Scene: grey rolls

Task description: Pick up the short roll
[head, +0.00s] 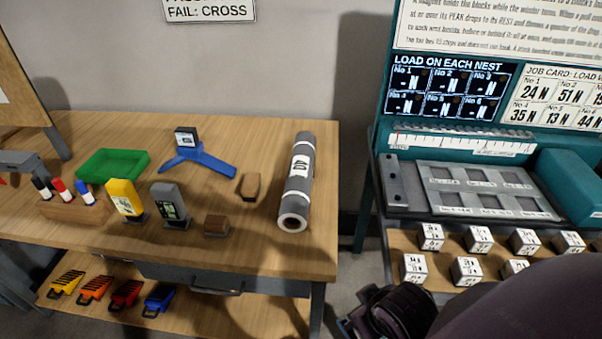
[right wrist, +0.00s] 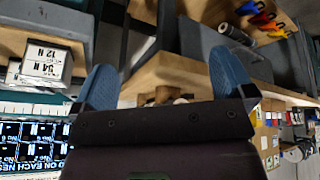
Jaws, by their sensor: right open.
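One grey roll (head: 297,180) with lighter bands and a white label lies on the right end of the wooden table, its open end toward me. No second roll shows beside it, so I cannot compare lengths there. In the right wrist view a dark grey cylinder (right wrist: 235,33) lies near coloured scoops; I cannot tell if it is a roll. My right gripper (right wrist: 163,82) is open, its two blue fingers wide apart with nothing between them. In the head view a dark part of my right arm shows at the bottom, right of the table. My left gripper is out of view.
A brown block (head: 216,225), a wooden brush-like piece (head: 250,186), a blue stand (head: 198,160) and a green tray (head: 113,166) share the table.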

